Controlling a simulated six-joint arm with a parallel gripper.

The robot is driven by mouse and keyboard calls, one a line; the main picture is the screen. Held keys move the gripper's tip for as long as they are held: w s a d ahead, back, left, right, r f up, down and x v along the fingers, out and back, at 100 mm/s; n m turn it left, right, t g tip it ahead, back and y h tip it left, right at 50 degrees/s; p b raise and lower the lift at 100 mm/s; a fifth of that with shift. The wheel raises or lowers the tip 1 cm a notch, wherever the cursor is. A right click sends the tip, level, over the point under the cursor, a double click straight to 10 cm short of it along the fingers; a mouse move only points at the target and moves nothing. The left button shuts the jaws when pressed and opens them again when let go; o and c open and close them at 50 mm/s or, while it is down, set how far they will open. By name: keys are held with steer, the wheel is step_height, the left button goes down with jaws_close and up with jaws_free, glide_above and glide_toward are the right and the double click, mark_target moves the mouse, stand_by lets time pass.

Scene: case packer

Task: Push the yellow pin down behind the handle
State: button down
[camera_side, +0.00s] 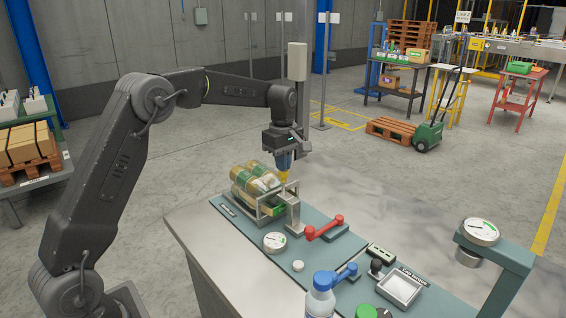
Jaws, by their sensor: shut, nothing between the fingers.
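My gripper (284,165) points straight down with its blue fingers shut, at the right end of a metal cradle (262,214). A small yellow piece, which looks like the yellow pin (284,177), shows directly below the fingertips. I cannot tell whether the fingers touch it or how deep it sits. An upright metal block (294,213) stands just below it in the picture. A red handle (325,228) lies to the right on the teal panel, and a blue handle (342,275) lies nearer the camera. I cannot tell which handle the pin belongs to.
Green-and-tan packs (250,181) fill the cradle close left of my gripper. A round gauge (274,242), a white tray (400,288) and a blue-capped bottle (320,298) are on the bench nearer the camera. A raised gauge on a teal stand (500,262) rises at right. The bench's far right is bare.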

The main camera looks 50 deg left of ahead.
mark_target(282, 179)
steer(key=shift+f, duration=2.1)
steer(key=shift+s, duration=0.1)
step_height(282, 179, up, 15)
steer(key=shift+f, duration=0.15)
